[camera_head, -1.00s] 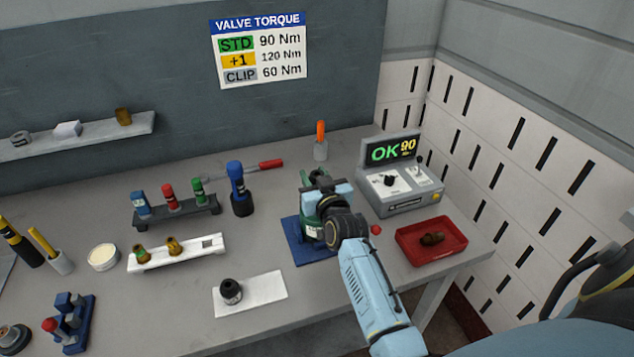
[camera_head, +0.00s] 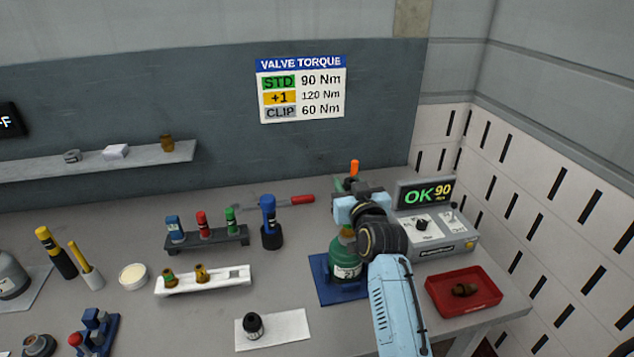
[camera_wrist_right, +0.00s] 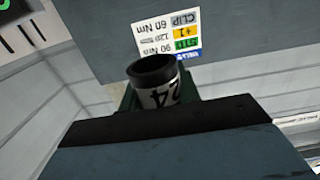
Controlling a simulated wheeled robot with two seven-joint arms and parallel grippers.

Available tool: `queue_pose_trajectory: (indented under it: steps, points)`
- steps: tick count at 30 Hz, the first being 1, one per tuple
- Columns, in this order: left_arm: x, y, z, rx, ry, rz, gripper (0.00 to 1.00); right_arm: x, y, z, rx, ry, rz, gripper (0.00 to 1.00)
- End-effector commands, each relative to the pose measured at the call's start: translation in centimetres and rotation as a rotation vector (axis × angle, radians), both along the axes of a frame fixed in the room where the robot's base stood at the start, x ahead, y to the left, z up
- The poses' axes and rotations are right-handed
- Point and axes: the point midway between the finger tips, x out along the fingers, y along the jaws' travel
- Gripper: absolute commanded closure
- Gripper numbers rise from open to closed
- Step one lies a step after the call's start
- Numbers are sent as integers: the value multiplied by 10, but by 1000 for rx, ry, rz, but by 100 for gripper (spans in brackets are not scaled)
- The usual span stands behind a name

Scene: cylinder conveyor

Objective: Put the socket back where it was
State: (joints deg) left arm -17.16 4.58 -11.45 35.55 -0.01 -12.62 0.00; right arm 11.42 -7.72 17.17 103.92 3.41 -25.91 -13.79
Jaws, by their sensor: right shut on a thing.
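My right gripper (camera_head: 348,190) is raised over the blue mat, above and slightly behind the green cylinder (camera_head: 344,266). In the right wrist view, the gripper is shut on a dark, hollow socket (camera_wrist_right: 158,84) with a white band marked 24. In the head view the gripper largely hides it. The cylinder stands upright on the blue mat (camera_head: 322,290), a brass valve (camera_head: 347,233) on its top, apart from the gripper. Another black socket-like piece (camera_head: 253,325) stands on a white cloth (camera_head: 290,328). My left gripper is out of view.
A dark rack (camera_head: 208,242) holds blue, red and green pieces; a blue-and-black tool (camera_head: 269,222) stands beside it. A white holder (camera_head: 212,283) carries two brass valves. The torque box (camera_head: 432,235) reads OK 90. A red tray (camera_head: 465,277) holds a brown part.

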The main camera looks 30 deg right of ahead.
Motion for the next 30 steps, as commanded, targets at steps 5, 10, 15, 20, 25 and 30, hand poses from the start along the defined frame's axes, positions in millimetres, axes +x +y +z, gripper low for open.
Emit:
queue_pose_trajectory:
  steps: [5, 10, 15, 20, 25, 30]
  points:
    - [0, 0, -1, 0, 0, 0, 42, -1, 1, 7, 0, 0, 1, 93]
    - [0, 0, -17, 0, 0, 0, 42, -13, 14, -15, -12, 5, 23, 93]
    - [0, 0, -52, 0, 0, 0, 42, -46, 49, -61, -32, 9, 81, 93]
    - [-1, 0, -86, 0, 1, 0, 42, -83, 87, -100, -35, 9, 145, 93]
    - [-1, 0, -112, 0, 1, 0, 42, -117, 117, -125, -21, 4, 198, 93]
    - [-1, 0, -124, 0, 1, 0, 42, -137, 134, -135, -5, 1, 229, 93]
